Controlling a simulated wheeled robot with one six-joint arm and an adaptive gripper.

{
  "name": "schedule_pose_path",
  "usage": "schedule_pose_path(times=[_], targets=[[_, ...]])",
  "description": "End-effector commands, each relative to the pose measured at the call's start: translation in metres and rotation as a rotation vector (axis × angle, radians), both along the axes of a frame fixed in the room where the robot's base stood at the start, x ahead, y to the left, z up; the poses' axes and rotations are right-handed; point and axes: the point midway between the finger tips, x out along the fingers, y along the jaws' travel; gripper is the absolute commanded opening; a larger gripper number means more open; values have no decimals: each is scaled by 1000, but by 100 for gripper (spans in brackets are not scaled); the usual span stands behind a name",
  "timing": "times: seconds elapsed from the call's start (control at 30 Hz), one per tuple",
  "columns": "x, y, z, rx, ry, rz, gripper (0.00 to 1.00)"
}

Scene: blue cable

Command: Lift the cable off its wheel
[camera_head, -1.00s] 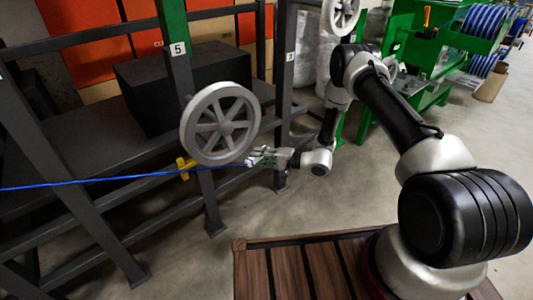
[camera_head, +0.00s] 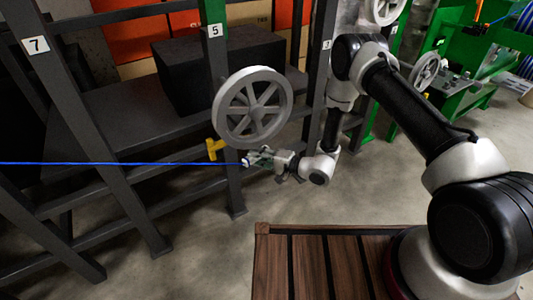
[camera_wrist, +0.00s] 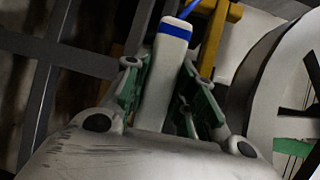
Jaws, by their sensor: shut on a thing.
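The blue cable (camera_head: 120,164) runs nearly level from the left edge of the head view to my gripper (camera_head: 250,159). My gripper is shut on the cable's white end piece, which has a blue band and shows between the green fingers in the wrist view (camera_wrist: 172,60). The grey spoked wheel (camera_head: 226,108) is mounted on the post marked 5, just above my gripper. The cable passes below the wheel, with no turn of it visible around the rim. In the wrist view the wheel (camera_wrist: 262,95) is close on the right.
A yellow bracket (camera_head: 215,149) sits below left of the wheel, close to the cable; it also shows in the wrist view (camera_wrist: 212,42). Dark rack posts (camera_head: 110,150) stand at left. A black box (camera_head: 215,75) lies on the shelf behind. The floor in front is clear.

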Motion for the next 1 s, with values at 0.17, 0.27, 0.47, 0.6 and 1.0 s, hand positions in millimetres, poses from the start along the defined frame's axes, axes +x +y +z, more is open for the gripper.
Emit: schedule_pose_path(times=[0.17, 0.27, 0.47, 0.6, 1.0], targets=[[-14, 20, 0, -1, 1, 3, 5], [-22, 31, 0, -2, 1, 3, 5], [-37, 53, 0, 0, 1, 4, 5], [-47, 69, 0, -1, 0, 3, 5], [-77, 112, 0, 0, 1, 4, 5]])
